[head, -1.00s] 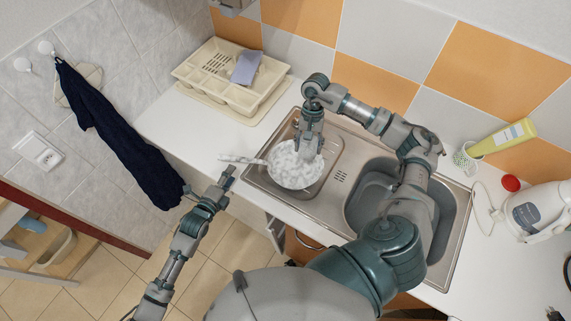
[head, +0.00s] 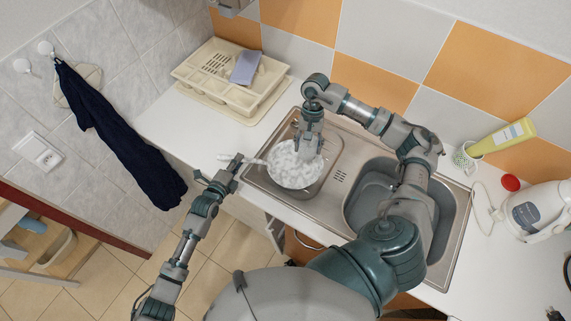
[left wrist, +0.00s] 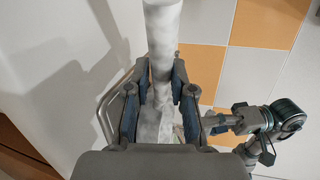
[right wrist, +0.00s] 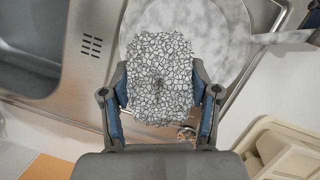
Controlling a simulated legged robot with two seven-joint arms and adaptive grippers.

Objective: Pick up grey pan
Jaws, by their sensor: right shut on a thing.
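The grey pan (head: 292,168), mottled grey and white, sits over the left basin of the sink with its handle (head: 255,161) pointing left. My left gripper (head: 238,163) is at the end of the handle. In the left wrist view the handle (left wrist: 162,30) runs between the open fingers of my left gripper (left wrist: 163,75). My right gripper (head: 308,143) is above the pan. In the right wrist view my right gripper (right wrist: 162,90) is shut on a sponge with a cracked grey-and-white pattern (right wrist: 160,65). The pan (right wrist: 215,35) lies behind the sponge there.
The metal sink (head: 337,182) has an empty right basin (head: 362,205). A cream dish rack (head: 205,85) with a blue-grey sponge (head: 245,67) stands behind left. A dark towel (head: 115,135) hangs left.

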